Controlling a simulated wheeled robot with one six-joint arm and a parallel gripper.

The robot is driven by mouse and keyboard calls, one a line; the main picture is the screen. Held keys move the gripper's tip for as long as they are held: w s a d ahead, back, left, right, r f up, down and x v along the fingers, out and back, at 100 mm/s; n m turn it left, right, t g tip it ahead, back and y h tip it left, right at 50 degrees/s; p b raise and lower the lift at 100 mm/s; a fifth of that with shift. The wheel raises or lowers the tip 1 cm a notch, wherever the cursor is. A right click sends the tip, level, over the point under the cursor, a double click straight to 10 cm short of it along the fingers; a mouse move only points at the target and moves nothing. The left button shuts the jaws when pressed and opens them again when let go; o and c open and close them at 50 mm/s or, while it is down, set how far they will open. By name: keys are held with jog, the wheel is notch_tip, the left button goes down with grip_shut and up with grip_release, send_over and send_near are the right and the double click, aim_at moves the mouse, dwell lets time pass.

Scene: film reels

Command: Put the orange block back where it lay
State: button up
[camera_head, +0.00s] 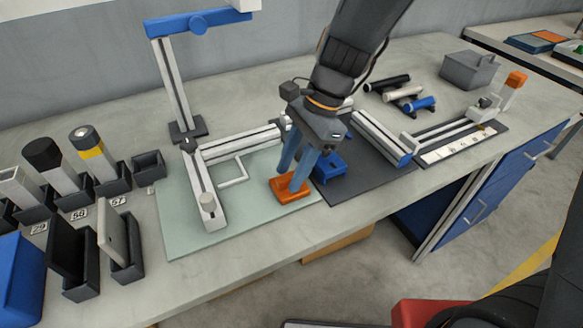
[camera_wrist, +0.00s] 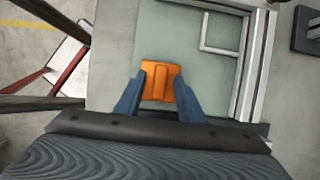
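The orange block (camera_head: 284,184) is low and wide. It is at the front right of the pale green mat (camera_head: 180,238), by the seam with the dark mat, and looks level. My gripper (camera_head: 290,180) points down at it, with its two blue fingers apart. In the wrist view the block (camera_wrist: 160,76) shows between the fingertips (camera_wrist: 160,88), with a narrower band along its middle. The fingers cover parts of its sides. I cannot tell whether they press on it, or whether its underside rests on the mat.
A blue block (camera_head: 330,167) sits close on the right, on the dark mat (camera_head: 370,180). A metal rail frame (camera_head: 207,198) stands on the green mat, with a thin white L-shaped outline (camera_head: 234,176) beside it. Dark holders (camera_head: 122,258) line the left. The mat's front is clear.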

jog(key=v, duration=1.2)
jog(key=s+d+f+n+t+h, duration=0.1)
jog(key=s+d+f+n+h, duration=0.1)
jog(key=d+f+n, duration=0.4)
jog(key=s+d+f+n+t+h, duration=0.1)
jog(key=s+d+f+n, duration=0.2)
jog(key=d, duration=1)
jog(key=shift+s+d+f+n+t+h+b, duration=0.2)
jog(key=shift+d+f+n+t+h+b, duration=0.15)
jog(key=shift+f+n, duration=1.05)
